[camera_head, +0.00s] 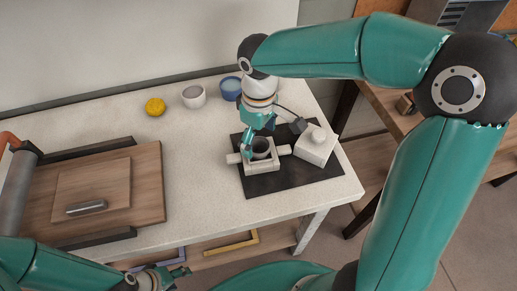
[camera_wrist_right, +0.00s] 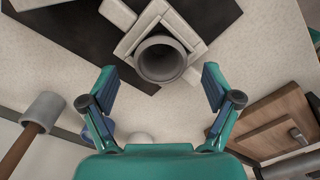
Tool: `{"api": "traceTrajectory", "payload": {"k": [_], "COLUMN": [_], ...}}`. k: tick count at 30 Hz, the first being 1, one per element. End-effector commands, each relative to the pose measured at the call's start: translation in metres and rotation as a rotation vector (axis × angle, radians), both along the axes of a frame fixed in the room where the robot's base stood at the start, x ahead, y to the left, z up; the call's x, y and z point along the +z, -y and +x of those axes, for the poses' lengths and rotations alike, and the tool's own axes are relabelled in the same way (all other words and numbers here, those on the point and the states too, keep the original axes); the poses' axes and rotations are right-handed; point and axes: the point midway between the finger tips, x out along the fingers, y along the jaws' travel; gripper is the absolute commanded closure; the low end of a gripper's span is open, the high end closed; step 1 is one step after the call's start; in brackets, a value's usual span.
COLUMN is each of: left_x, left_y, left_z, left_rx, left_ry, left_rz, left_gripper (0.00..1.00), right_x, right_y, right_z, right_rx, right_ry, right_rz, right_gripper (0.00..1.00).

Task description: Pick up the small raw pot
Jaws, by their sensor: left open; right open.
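The small raw pot (camera_head: 261,147) is a grey, open-topped cup. It stands upright in a pale block-shaped holder (camera_head: 262,166) on a dark mat (camera_head: 291,176). My right gripper (camera_head: 258,134) is open above and beside the pot, partly covering it in the head view. In the right wrist view the pot (camera_wrist_right: 162,58) shows its dark round mouth, and my right gripper's open fingers (camera_wrist_right: 160,77) lie to either side, apart from it. My left gripper (camera_head: 182,263) is open and empty at the bottom of the head view, in front of the table's front edge.
A white block with a knob (camera_head: 316,147) stands right of the holder. A blue cup (camera_head: 230,88), a whitish cup (camera_head: 193,97) and a yellow object (camera_head: 155,106) stand behind. A wooden board (camera_head: 148,190) lies left. The tabletop between board and mat is clear.

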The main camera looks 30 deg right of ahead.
Motion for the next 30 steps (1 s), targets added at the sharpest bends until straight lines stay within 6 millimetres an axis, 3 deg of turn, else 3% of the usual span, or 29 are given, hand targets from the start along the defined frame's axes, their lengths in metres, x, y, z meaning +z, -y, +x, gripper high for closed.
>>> {"api": "traceTrajectory", "payload": {"k": [6, 13, 25, 30], "left_x": [0.001, 0.0, 0.0, 0.001], "left_y": [0.0, 0.0, 0.0, 0.0], "left_z": [0.0, 0.0, 0.0, 0.0], "left_rx": [0.0, 0.0, 0.0, 0.0], "left_ry": [0.0, 0.0, 0.0, 0.0], "left_rz": [0.0, 0.0, 0.0, 0.0], "left_gripper": [0.47, 0.47, 0.47, 0.47], "right_x": [-0.024, -0.025, -0.025, -0.025], "right_y": [0.0, 0.0, 0.001, 0.001], "right_z": [-0.001, -0.001, -0.001, -0.001], "right_rx": [0.0, -0.001, -0.002, -0.003], "right_ry": [-0.001, 0.001, 0.001, 0.001], "right_rz": [0.0, 0.0, 0.0, 0.0], "right_gripper": [0.11, 0.11, 0.77, 0.78]}}
